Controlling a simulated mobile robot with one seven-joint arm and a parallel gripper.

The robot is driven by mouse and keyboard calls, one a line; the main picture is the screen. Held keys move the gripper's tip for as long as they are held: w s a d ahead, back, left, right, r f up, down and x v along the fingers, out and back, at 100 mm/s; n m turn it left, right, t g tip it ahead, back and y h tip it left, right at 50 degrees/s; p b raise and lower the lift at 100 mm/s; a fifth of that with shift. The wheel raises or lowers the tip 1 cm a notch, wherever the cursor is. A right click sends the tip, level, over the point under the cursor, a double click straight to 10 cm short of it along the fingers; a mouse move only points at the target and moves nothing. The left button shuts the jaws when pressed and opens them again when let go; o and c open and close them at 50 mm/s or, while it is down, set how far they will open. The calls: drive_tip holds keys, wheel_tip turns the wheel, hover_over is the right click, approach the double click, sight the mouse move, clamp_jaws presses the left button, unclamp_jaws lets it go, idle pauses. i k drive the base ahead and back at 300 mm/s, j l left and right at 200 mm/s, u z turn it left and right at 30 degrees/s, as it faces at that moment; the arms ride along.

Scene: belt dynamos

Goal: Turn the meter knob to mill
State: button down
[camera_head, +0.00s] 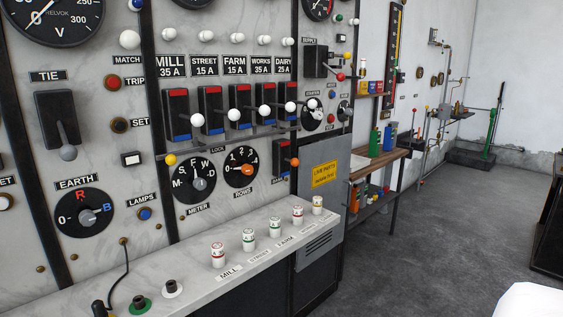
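The meter knob (199,184) is a small grey knob on a round black dial on the marble panel, left of centre. The dial bears the letters M, S, F, W and D, with M at its left side and the word METER below it. The knob is too small for me to tell which letter it points at. My gripper is not in view, and nothing is seen touching the knob.
A yellow-tipped lever (170,160) sticks out just above left of the dial. The rows dial (241,168) with an orange knob is to its right. White-knobbed switches (212,110) project above. A ledge (190,272) with several fuses juts out below. Open floor (450,225) lies at right.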

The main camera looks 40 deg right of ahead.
sight(199, 184)
drive_tip(key=i+l+z, duration=0.1)
drive_tip(key=l+z, duration=0.25)
drive_tip(key=i+z, duration=0.15)
drive_tip(key=z, duration=0.2)
drive_tip(key=i+l+z, duration=0.2)
drive_tip(key=z, duration=0.15)
